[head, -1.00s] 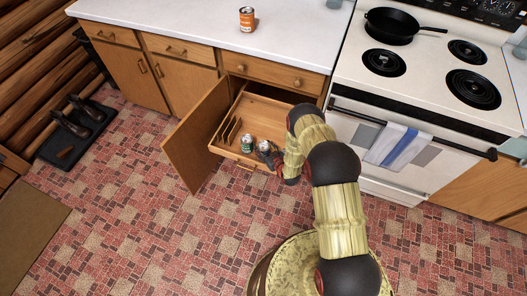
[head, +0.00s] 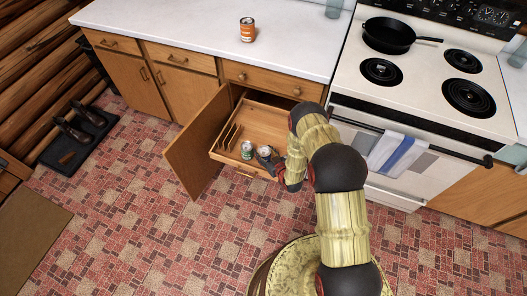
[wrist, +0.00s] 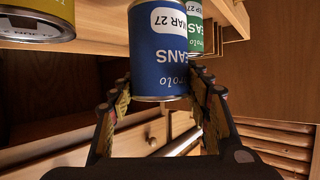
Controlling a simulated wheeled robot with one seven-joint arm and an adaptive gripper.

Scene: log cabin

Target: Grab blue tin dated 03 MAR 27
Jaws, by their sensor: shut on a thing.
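The blue tin (wrist: 163,60) fills the top middle of the wrist view, with "MAR 27" and "BEANS" on its label. The day of the date is out of frame. My gripper (wrist: 161,84) has a finger on each side of it and is shut on it. In the head view my gripper (head: 274,160) is at the pulled-out drawer's front right, and the tin's silvery top (head: 264,151) shows beside it. I cannot tell whether the tin is clear of the drawer floor.
A green tin (wrist: 195,12) stands close beside the blue one, also in the head view (head: 248,150). A yellow tin (wrist: 40,12) is at the wrist view's upper left. The wooden drawer (head: 262,118) sits behind an open cabinet door (head: 197,145). An orange tin (head: 247,30) stands on the counter.

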